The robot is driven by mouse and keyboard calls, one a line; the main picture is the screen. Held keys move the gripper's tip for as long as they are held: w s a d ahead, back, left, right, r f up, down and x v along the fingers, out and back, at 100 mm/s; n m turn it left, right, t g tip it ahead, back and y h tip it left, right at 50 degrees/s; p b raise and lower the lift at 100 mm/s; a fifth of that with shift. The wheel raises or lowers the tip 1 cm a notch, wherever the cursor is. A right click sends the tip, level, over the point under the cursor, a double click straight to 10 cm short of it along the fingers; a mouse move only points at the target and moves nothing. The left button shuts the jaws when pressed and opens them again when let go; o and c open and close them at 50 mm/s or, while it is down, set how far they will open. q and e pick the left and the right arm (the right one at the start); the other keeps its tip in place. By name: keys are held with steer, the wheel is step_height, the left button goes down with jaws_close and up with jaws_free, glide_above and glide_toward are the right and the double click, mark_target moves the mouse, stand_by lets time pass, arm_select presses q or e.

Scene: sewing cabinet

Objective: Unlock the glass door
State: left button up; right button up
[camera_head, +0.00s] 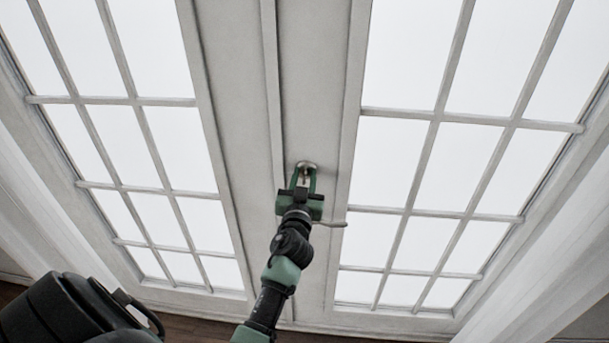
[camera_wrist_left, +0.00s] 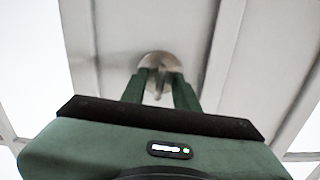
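The glass door (camera_head: 430,150) fills the head view as two white-framed, many-paned leaves meeting at a middle stile. A round metal lock (camera_head: 307,167) sits on that stile, and it also shows in the left wrist view (camera_wrist_left: 157,62). My left gripper (camera_head: 304,178) is at the lock, with its two green fingers on either side of the small turn piece (camera_wrist_left: 160,85). The fingers stand slightly apart around the piece; whether they press on it is hard to see. My right gripper is not in view.
A thin lever handle (camera_head: 332,224) sticks out to the right just below my left gripper. White curtains (camera_head: 555,255) hang at both sides. A strip of brown wooden floor (camera_head: 215,327) shows at the bottom.

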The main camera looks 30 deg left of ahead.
arm_select(q)
jaws_close()
steer(key=shift+m, duration=0.3)
steer(key=shift+f+m+b, duration=0.1)
steer(key=shift+m+b, duration=0.2)
steer(key=shift+m, duration=0.5)
steer(key=m, duration=0.4)
steer(key=shift+d+b, duration=0.1)
steer(key=shift+b, duration=0.2)
steer(key=m, duration=1)
steer(key=shift+f+m+p, duration=0.15)
steer(key=shift+m+p, duration=0.15)
